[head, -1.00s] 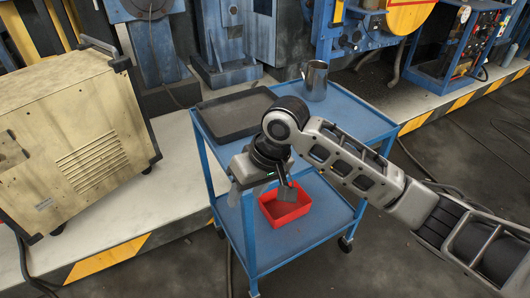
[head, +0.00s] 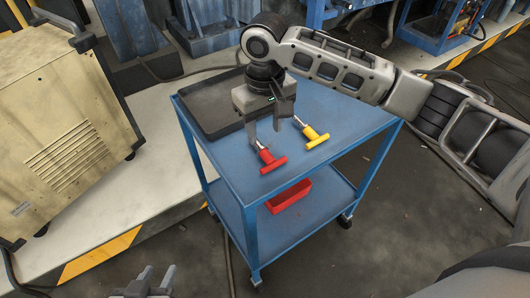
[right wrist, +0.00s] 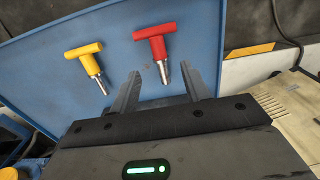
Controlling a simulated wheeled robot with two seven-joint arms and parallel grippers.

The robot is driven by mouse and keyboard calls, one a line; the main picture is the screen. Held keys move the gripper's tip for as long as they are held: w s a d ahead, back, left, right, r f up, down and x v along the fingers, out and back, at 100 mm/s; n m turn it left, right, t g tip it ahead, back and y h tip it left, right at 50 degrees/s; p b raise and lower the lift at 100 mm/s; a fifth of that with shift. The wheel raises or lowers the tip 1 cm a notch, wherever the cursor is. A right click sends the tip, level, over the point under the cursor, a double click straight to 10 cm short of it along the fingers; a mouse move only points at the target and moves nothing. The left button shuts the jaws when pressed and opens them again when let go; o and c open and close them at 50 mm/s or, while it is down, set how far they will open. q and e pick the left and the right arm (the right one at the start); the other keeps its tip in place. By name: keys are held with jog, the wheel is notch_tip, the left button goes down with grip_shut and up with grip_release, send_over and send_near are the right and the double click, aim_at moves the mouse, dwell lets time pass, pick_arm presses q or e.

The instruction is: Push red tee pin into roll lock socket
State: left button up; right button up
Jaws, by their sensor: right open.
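The red tee pin (head: 271,161) lies on the top shelf of the blue cart, its handle toward the front edge and its metal shaft pointing back. It also shows in the right wrist view (right wrist: 156,41). My right gripper (head: 264,135) is open above the cart. Its fingertips (right wrist: 164,78) are on either side of the pin's shaft end, with gaps at both sides; I cannot tell the height between them. My left gripper (head: 152,282) is at the bottom left edge, cut off, away from the cart; its jaw state is unclear. I cannot make out a roll lock socket.
A yellow tee pin (head: 315,140) lies right of the red one. A black tray (head: 215,112) takes up the back left of the blue cart top (head: 225,165). A red bin (head: 289,196) sits on the lower shelf. The cart's right part is clear.

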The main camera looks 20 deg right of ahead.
aim_at(265, 152)
notch_tip(265, 152, down, 8)
jog(key=shift+r, duration=0.25)
grip_shut()
jog(key=shift+r, duration=0.1)
dwell(0.6)
